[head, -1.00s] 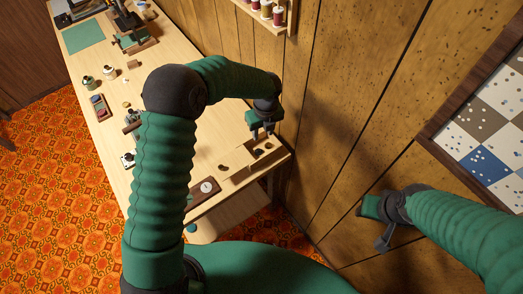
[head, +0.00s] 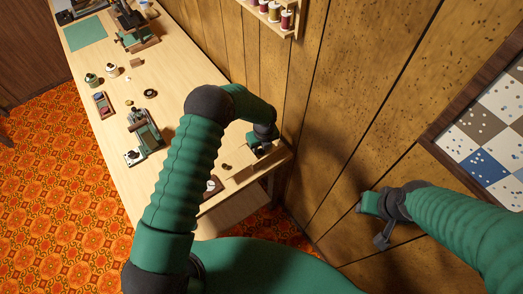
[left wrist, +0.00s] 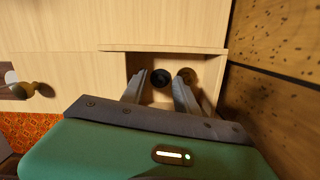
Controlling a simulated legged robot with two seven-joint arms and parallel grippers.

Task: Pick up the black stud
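The black stud (left wrist: 161,78) is a small dark round piece lying in a compartment of a wooden tray (left wrist: 118,48) at the wall end of the bench. In the left wrist view, my left gripper (left wrist: 160,84) is open, with one finger on each side of the stud and space between them and it. In the head view this gripper (head: 260,148) is low over the tray and hides the stud. My right gripper (head: 376,212) is off to the right before the wall panelling, away from the bench; its finger gap is unclear.
The panelled wall (left wrist: 275,70) is close on the right. A green device (head: 145,132), jars and a small tray (head: 102,104) stand farther along the bench.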

